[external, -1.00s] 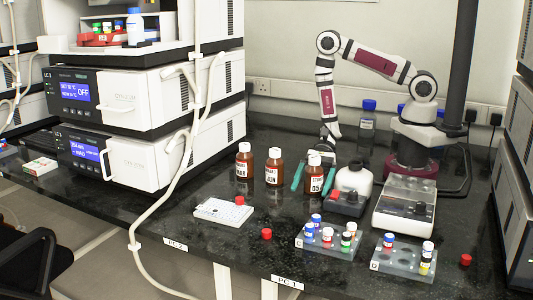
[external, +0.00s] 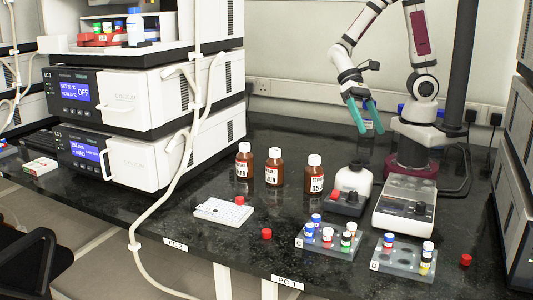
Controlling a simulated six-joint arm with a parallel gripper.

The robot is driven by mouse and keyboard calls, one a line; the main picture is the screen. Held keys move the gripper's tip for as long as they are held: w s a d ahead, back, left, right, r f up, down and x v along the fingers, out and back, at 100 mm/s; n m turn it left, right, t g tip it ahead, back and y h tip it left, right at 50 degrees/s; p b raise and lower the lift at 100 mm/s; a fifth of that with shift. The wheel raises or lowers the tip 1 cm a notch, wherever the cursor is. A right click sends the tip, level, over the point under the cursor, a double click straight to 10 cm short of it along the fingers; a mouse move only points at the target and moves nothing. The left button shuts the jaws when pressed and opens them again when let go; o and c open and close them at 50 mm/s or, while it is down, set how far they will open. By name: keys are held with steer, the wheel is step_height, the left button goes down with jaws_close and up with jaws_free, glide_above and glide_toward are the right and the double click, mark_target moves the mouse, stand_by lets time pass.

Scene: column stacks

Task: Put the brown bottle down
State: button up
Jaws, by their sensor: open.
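Three brown bottles with white caps and white labels stand upright on the black bench, in a row. The left bottle (external: 244,162) reads "MAR", the middle bottle (external: 274,168) reads "JUN", and the right bottle (external: 314,175) is marked "05".
A white rack or box (external: 223,211) lies left of centre, near loose red caps (external: 266,234). Vial racks C (external: 327,243) and D (external: 402,262) are at the front right. Bench behind the bottles is clear.

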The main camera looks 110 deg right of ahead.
steer(key=s+r+n+h, duration=0.4)
steer(key=s+n+h, duration=0.2)
steer(key=s+n, duration=0.1)
steer(key=shift+s+d+r+t+h, duration=0.2)
steer(key=shift+s+t+h, duration=0.1)
steer(key=shift+s+h, duration=0.1)
stand_by(0.6)
